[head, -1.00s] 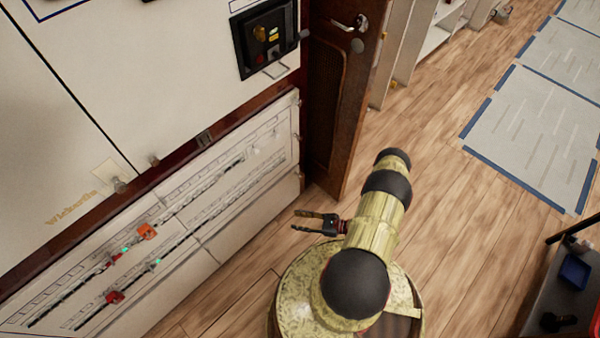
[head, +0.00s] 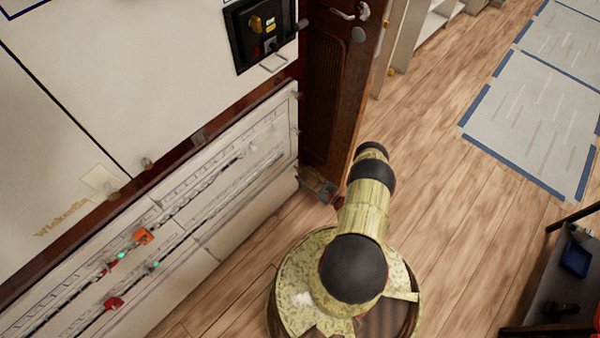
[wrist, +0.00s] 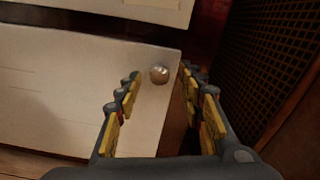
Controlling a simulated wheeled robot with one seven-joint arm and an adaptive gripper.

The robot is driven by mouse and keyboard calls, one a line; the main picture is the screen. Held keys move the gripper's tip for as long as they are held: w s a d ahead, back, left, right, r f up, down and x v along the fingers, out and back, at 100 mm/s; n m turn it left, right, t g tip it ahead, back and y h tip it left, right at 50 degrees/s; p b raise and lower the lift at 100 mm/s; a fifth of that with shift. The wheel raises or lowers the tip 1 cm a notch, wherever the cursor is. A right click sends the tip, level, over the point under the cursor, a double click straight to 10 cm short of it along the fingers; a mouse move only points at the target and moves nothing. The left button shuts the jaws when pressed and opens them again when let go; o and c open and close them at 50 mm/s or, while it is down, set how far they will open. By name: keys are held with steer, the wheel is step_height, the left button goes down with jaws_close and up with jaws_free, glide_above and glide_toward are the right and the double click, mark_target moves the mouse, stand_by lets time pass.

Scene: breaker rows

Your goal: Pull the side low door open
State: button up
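A white low panel (wrist: 85,85), which looks like the side low door, fills the left of the wrist view. A round metal knob (wrist: 158,75) sits near its upper right corner. My gripper (wrist: 160,84) is open, and the knob appears between its fingertips; I cannot tell if they touch it. In the head view my gripper (head: 319,187) is partly hidden by my arm, close to the right end of the low white front (head: 225,215) with its breaker rows. The panel looks shut, flush with the cabinet front.
A brown wooden door (head: 343,85) with a dark mesh panel stands just right of the cabinet; its mesh (wrist: 265,60) is close to my right finger. A black control box (head: 262,35) with a handle sits above.

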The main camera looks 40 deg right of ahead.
steer(key=shift+w+a, duration=0.15)
steer(key=shift+w, duration=1.25)
steer(key=shift+c, duration=0.7)
steer(key=c, duration=0.7)
jaws_close()
